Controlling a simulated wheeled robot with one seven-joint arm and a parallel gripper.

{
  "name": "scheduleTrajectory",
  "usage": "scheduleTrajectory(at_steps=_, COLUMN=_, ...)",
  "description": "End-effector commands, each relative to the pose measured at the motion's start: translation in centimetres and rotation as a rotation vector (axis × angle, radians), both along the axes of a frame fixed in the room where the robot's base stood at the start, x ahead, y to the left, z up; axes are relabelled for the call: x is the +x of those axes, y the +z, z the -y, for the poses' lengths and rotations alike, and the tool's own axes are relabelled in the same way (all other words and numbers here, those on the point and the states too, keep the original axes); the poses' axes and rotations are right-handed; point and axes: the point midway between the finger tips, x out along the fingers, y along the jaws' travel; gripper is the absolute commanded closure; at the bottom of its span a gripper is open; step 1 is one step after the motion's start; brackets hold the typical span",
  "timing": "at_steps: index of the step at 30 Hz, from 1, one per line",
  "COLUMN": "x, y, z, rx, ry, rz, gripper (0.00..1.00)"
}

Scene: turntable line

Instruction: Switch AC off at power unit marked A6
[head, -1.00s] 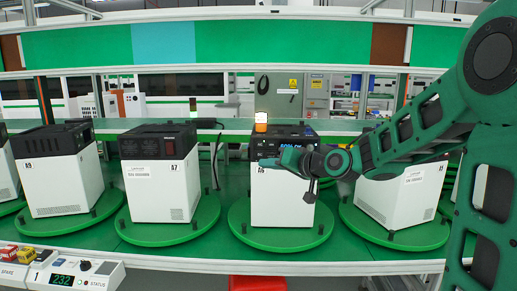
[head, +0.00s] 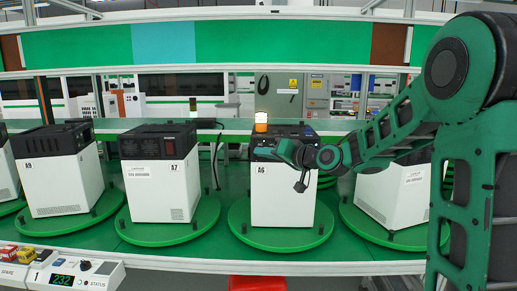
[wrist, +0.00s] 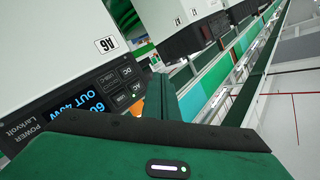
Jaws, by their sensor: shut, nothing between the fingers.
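The power unit marked A6 (head: 283,200) is a white box with a dark top, standing on a round green turntable (head: 281,240). In the wrist view its A6 label (wrist: 105,44) shows, with a dark panel. The panel has a lit blue display (wrist: 80,108) reading "OUT 40W" and DC, USB and AC buttons. The AC button (wrist: 121,100) has a small green light beside it. My gripper (head: 270,150) is shut and empty at the upper front of A6, hiding its display in the head view. In the wrist view the green finger (wrist: 165,98) lies right of the AC button.
Unit A7 (head: 160,190) and unit A9 (head: 58,185) stand on turntables to the left. Another white unit (head: 395,195) stands right, partly behind my arm. An orange lamp (head: 261,122) rises behind A6. A control panel (head: 75,270) is at the front left.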

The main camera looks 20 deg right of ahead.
Motion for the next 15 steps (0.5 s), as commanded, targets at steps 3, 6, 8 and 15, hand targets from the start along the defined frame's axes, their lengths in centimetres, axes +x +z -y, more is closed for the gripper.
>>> scheduleTrajectory(at_steps=3, x=1.5, y=0.0, z=0.5, rx=0.001, ry=0.0, rz=0.0, gripper=1.0)
scheduleTrajectory(at_steps=6, x=2.7, y=-0.1, z=0.9, rx=-0.001, ry=0.0, rz=-0.001, gripper=1.0)
scheduleTrajectory(at_steps=8, x=3.2, y=0.0, z=1.1, rx=-0.001, ry=0.0, rz=-0.001, gripper=1.0)
scheduleTrajectory(at_steps=15, x=4.7, y=0.0, z=1.5, rx=0.0, ry=0.001, rz=-0.001, gripper=1.0)
